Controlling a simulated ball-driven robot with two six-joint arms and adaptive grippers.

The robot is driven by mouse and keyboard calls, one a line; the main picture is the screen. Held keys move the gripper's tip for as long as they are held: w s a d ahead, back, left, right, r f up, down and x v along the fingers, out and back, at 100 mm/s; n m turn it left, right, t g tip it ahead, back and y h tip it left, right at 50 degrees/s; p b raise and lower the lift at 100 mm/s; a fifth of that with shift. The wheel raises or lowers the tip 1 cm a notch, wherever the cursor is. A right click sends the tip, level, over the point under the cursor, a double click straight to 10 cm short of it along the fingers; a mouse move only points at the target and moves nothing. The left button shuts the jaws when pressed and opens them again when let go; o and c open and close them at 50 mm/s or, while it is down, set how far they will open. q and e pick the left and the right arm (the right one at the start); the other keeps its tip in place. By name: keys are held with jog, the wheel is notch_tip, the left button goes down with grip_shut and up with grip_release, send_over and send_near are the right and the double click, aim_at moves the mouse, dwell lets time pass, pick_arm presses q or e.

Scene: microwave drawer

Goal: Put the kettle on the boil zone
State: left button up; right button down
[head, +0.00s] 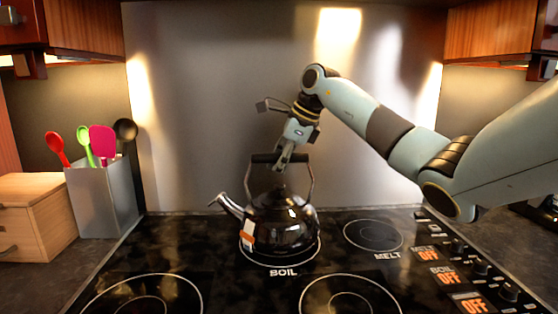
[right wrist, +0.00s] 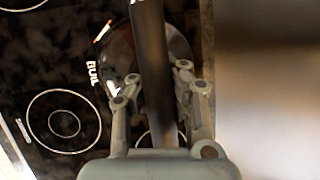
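The dark, shiny kettle (head: 283,222) is upright over the ring of the boil zone (head: 281,264), with its spout to the left. The front of the ring shows around its base; I cannot tell whether the base is fully in contact. My right gripper (head: 279,166) is at the top of the kettle's black handle (head: 263,158). In the right wrist view the handle (right wrist: 153,55) runs between my right fingers (right wrist: 158,75), which look closed on it from both sides. The kettle body (right wrist: 120,50) is partly hidden behind the handle there. My left gripper is not in view.
The melt zone (head: 373,235) is bare at the right, and two front burners (head: 145,297) are empty. Control knobs with several "OFF" displays (head: 447,278) line the right edge. A metal utensil holder (head: 103,195) and a wooden drawer box (head: 35,215) stand at the left.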

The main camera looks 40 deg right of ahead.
jog(key=c, duration=1.9)
grip_release()
jog(key=o, duration=0.5)
jog(key=shift+c, duration=0.2)
jog(key=shift+s+r, duration=0.1)
jog(key=shift+r, duration=0.1)
jog(key=b+v, duration=0.1)
jog(key=v, duration=1)
jog(key=shift+s+r+b, duration=0.2)
jog(key=shift+r+b, duration=0.15)
jog(key=shift+f, duration=0.1)
